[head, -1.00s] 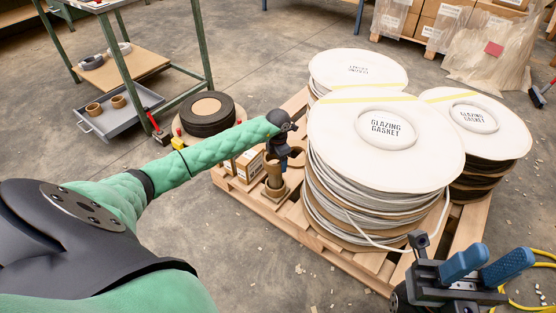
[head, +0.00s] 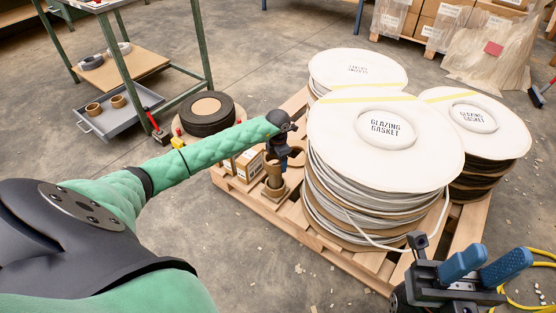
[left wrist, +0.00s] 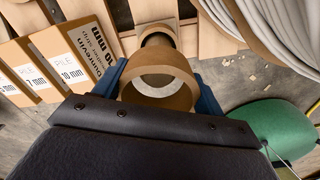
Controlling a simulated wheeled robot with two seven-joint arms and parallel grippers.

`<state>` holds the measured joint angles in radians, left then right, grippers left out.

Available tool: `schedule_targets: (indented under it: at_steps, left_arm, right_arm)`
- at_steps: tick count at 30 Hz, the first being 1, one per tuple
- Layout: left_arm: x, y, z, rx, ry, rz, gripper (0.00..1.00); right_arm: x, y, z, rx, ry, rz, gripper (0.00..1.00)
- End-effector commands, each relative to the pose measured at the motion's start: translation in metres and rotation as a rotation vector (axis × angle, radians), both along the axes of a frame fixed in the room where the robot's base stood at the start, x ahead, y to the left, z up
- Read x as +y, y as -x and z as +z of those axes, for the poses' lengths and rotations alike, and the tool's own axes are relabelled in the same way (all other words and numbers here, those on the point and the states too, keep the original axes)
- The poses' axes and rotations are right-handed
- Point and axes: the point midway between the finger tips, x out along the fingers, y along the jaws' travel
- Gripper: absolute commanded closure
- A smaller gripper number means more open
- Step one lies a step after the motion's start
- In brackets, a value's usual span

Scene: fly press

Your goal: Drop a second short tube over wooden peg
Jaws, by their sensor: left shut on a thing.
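My left gripper (head: 283,160) is shut on a short brown cardboard tube. Close by on the pallet stands a brown tube (head: 275,191), which also shows beyond the held tube in the left wrist view (left wrist: 158,39). The wooden peg is not clearly distinguishable from it. I cannot tell whether the held tube is lined up with it. My right gripper (head: 484,267) is open and empty at the lower right.
Large glazing gasket spools (head: 385,185) stand on the pallet (head: 318,240), close to the right of my left gripper. Small cardboard boxes (left wrist: 75,55) are to its left. The floor before the pallet is mostly open.

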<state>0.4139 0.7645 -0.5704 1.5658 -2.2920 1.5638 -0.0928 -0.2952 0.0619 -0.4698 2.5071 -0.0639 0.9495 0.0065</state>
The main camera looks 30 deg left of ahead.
Motion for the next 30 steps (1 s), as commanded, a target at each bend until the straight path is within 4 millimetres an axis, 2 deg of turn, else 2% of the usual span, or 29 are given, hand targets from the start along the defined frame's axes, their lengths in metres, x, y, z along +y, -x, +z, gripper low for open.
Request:
schedule_targets:
  at_steps: [30]
  left_arm:
    - [0.0001, 0.0000, -0.0100, 0.000, 0.000, 0.000, 0.52]
  right_arm:
    - [-0.0001, -0.0003, -0.0036, -0.002, -0.005, -0.001, 0.64]
